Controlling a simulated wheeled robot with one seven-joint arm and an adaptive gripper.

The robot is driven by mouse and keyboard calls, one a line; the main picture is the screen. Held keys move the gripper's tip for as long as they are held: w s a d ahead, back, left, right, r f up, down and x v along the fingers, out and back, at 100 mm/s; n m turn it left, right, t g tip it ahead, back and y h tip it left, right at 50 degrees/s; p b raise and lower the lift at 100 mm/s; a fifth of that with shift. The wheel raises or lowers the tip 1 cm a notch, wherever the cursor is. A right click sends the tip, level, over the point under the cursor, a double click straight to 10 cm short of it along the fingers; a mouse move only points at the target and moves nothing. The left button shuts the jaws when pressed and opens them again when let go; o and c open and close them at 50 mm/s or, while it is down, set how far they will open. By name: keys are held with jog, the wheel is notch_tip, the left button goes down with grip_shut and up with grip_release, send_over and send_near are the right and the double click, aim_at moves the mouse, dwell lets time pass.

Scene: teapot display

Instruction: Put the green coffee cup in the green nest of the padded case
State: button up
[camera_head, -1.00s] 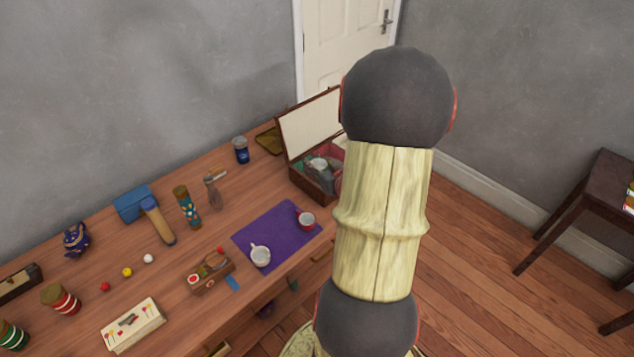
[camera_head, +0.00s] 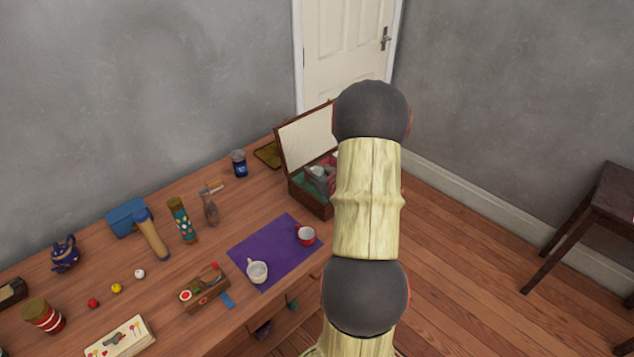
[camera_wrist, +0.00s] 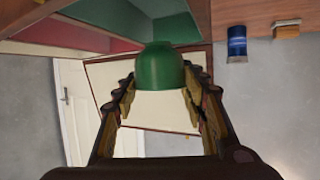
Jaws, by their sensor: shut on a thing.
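The green coffee cup (camera_wrist: 161,72) is between the fingertips of my gripper (camera_wrist: 160,88) in the wrist view, and the gripper is shut on it. The cup overlaps the edge of the open padded case in that view. The green nest (camera_wrist: 118,22) shows beyond the cup, to its upper left. Whether the cup touches the case I cannot tell. In the head view the padded case (camera_head: 312,200) stands at the table's far right end with its pale lid (camera_head: 305,140) raised. My arm hides part of the case, and the cup cannot be made out there.
A red nest (camera_wrist: 60,38) lies beside the green one. A dark blue jar (camera_head: 239,164) stands left of the case. The wooden table (camera_head: 215,245) carries several other items.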

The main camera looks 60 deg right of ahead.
jog(key=shift+w+d+f, duration=0.2)
jog(key=shift+d+f, duration=0.05)
jog(key=shift+f, duration=0.2)
jog(key=shift+f+b, duration=1)
jog(key=shift+f, duration=0.4)
jog(key=shift+f+b, duration=0.5)
jog(key=shift+f, duration=0.15)
jog(key=o, duration=1.2)
jog(key=shift+r, duration=0.15)
